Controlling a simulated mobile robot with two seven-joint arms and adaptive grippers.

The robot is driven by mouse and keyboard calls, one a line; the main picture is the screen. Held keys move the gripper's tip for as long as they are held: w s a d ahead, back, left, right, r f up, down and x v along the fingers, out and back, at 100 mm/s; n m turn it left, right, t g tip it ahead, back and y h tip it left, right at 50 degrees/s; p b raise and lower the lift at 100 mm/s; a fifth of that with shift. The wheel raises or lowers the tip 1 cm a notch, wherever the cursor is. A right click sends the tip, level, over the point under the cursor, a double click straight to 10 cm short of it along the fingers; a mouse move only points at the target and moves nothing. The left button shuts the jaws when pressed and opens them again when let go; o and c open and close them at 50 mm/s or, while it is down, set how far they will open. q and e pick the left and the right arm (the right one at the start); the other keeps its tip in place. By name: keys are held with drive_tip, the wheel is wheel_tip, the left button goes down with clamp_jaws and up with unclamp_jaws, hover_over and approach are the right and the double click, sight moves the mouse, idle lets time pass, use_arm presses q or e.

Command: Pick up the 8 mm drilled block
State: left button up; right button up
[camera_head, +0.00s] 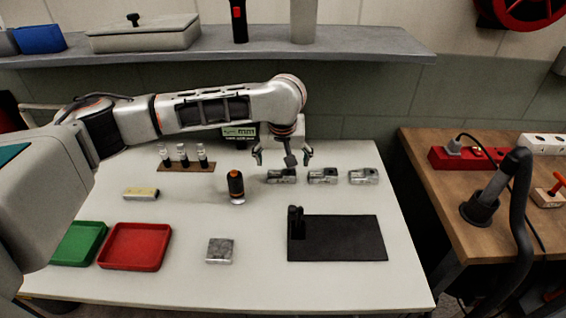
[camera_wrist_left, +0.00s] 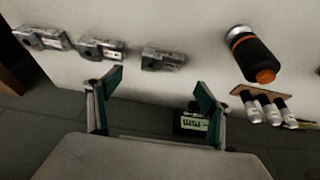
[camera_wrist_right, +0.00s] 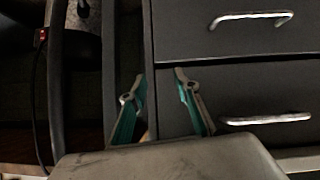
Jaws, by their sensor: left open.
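Three grey metal blocks stand in a row toward the back of the white table: a left one (camera_head: 282,177), a middle one (camera_head: 322,176) and a right one (camera_head: 364,177). The left wrist view shows the same blocks (camera_wrist_left: 163,60), (camera_wrist_left: 102,49), (camera_wrist_left: 40,38), with dark holes and pale labels too small to read. I cannot tell which is the 8 mm one. My left gripper (camera_head: 283,157) is open and empty, over or just behind the left block. My right gripper (camera_wrist_right: 158,86) is open and empty, facing dark drawers.
An orange-black tool (camera_head: 236,186) stands left of the blocks, and a rack of small bottles (camera_head: 186,167) is farther left. A black plate with a post (camera_head: 345,240), a square metal block (camera_head: 220,251) and red (camera_head: 135,247) and green trays (camera_head: 78,244) lie nearer. A readout box (camera_head: 238,132) stands behind.

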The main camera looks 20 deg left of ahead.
sight(282, 174)
use_arm(q)
drive_tip(key=shift+b+x, duration=0.65)
drive_tip(key=shift+x, duration=0.9)
drive_tip(key=b+x, duration=0.1)
drive_tip(key=x, duration=0.1)
drive_tip(key=b+x, duration=0.1)
drive_tip(key=x, duration=0.1)
drive_tip(key=shift+s+a+f, duration=0.1)
drive_tip(key=shift+a+f, duration=0.1)
drive_tip(key=shift+f, duration=0.15)
drive_tip(key=shift+r, duration=0.15)
drive_tip(key=c, duration=1.6)
use_arm(e)
drive_tip(key=f, duration=0.3)
drive_tip(key=shift+d, duration=0.25)
